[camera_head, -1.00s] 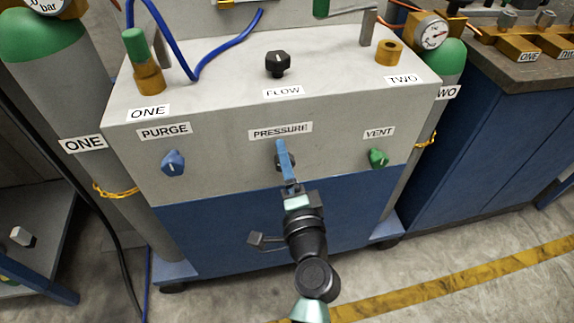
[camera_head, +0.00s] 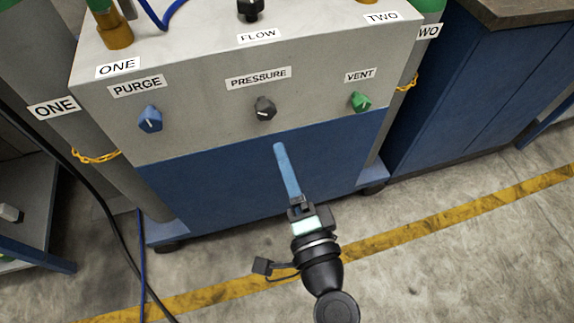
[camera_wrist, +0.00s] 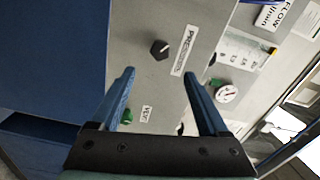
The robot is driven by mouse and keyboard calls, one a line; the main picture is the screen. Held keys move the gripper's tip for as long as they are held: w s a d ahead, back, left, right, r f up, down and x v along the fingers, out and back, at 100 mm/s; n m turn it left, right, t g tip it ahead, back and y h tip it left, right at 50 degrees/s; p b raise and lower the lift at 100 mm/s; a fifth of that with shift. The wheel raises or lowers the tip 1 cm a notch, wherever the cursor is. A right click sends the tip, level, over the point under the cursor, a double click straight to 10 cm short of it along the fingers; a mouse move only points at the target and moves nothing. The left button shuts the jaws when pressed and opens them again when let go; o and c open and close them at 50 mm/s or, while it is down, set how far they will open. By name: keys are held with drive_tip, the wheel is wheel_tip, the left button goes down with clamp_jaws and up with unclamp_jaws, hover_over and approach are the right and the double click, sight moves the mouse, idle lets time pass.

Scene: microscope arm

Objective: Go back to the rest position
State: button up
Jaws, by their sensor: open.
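My gripper (camera_head: 281,150) points toward the cabinet, its blue fingers over the blue lower front panel in the head view. It also shows in the wrist view (camera_wrist: 160,76), where the two blue fingers are spread apart with nothing between them. The black pressure knob (camera_head: 264,108) stands on the grey panel above and left of the fingertips in the head view. The same pressure knob (camera_wrist: 160,48) shows beyond the fingertips in the wrist view, apart from them.
The blue purge knob (camera_head: 150,119) and green vent knob (camera_head: 361,102) flank the pressure knob. A grey cylinder (camera_head: 75,110) with a gold chain stands at left. A blue bench (camera_head: 470,90) stands at right. Concrete floor with a yellow stripe (camera_head: 440,225) lies open in front.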

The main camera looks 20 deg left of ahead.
idle(0.4)
drive_tip(key=w+d+r+n+t+h, duration=0.1)
drive_tip(key=w+r+n+t, duration=0.15)
drive_tip(key=r, duration=0.65)
drive_tip(key=w+d+r+n+t+h, duration=0.1)
drive_tip(key=w+r+n, duration=0.15)
drive_tip(key=r, duration=0.75)
drive_tip(key=w+d+r+n+t+h, duration=0.15)
drive_tip(key=r+n, duration=0.25)
drive_tip(key=r, duration=0.5)
drive_tip(key=s+d+r+t+h, duration=0.2)
drive_tip(key=s+r+t, duration=0.1)
drive_tip(key=r, duration=0.5)
drive_tip(key=s+d+r+t+h+p, duration=0.1)
drive_tip(key=s+d+r+t+h, duration=0.15)
drive_tip(key=r, duration=0.45)
drive_tip(key=s+d+r+t+h, duration=0.15)
drive_tip(key=s+r, duration=0.25)
drive_tip(key=r, duration=0.4)
wheel_tip(320, 180, up, 26)
drive_tip(key=w+p, duration=0.1)
drive_tip(key=p, duration=2.7)
drive_tip(key=shift+a+r, duration=0.25)
drive_tip(key=shift+a, duration=0.1)
drive_tip(key=shift+f+h, duration=0.1)
drive_tip(key=shift+h, duration=0.15)
